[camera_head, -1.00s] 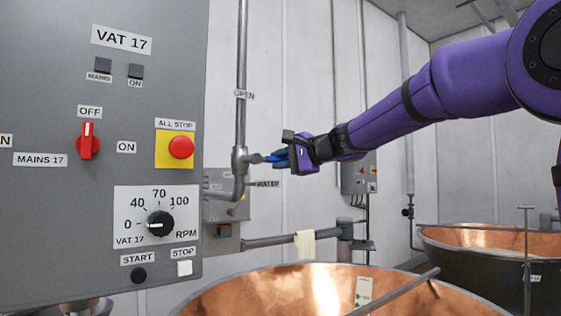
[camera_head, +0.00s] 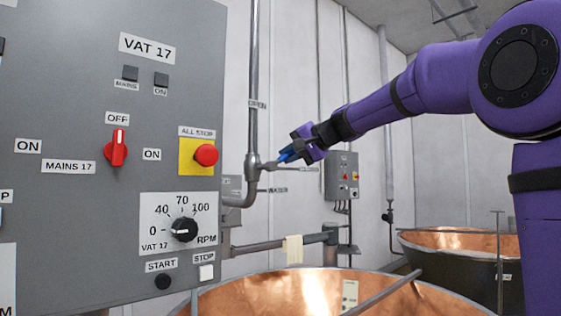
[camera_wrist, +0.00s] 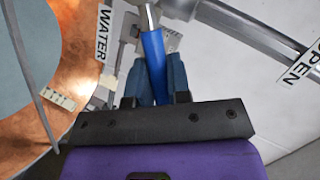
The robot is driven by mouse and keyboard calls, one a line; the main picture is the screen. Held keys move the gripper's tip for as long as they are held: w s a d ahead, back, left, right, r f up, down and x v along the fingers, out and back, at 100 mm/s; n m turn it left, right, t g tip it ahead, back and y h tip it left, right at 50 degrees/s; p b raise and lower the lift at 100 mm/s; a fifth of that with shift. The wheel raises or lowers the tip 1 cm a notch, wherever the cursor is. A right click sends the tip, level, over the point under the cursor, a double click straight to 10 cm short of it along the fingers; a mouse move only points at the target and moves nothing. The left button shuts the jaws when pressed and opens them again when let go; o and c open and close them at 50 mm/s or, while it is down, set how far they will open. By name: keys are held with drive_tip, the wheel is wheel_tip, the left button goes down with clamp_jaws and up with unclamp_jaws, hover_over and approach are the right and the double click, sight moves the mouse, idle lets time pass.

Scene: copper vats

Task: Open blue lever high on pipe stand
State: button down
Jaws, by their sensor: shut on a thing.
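The blue lever (camera_wrist: 153,55) joins a valve (camera_head: 253,166) on the upright grey pipe (camera_head: 253,60). In the wrist view its blue handle lies between the two fingers of my gripper (camera_wrist: 156,72), and its bare metal end runs on beyond them. In the head view my gripper (camera_head: 287,156) is right of the valve, and the lever slants up to the right from it. The fingers are shut on the handle and hide part of it. An OPEN label (camera_head: 257,104) is on the pipe above the valve. A WATER label (camera_wrist: 105,32) is near the valve.
A grey VAT 17 control panel (camera_head: 95,215) fills the left, close to the pipe. A copper vat (camera_head: 260,296) is below, and another (camera_head: 455,239) stands at the right. A grey box (camera_head: 341,165) is on the wall behind.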

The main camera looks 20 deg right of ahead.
sight(271, 163)
drive_tip(key=r+n+h, duration=0.1)
drive_tip(key=a+r+n+h, duration=0.1)
drive_tip(key=shift+s+a+n, duration=0.25)
drive_tip(key=shift+a+n, duration=0.05)
drive_tip(key=shift+s+a+r+n+h, duration=0.25)
drive_tip(key=shift+a+r+n+h, duration=0.2)
drive_tip(key=shift+a+n+h, duration=0.35)
drive_tip(key=shift+s+a+r+n+t+h, duration=0.15)
drive_tip(key=shift+a+n+t+h, duration=0.2)
drive_tip(key=shift+n, duration=0.2)
drive_tip(key=shift+s+a+r+n+t+h, duration=0.15)
drive_tip(key=shift+a+n+t+h, duration=0.1)
drive_tip(key=shift+a+n, duration=0.25)
drive_tip(key=shift+s+a+n+h, duration=0.2)
drive_tip(key=shift+a+n+h, duration=0.4)
drive_tip(key=shift+n, duration=0.15)
drive_tip(key=shift+t, duration=0.3)
drive_tip(key=c, duration=1.1)
unclamp_jaws()
drive_tip(key=shift+s+r, duration=0.1)
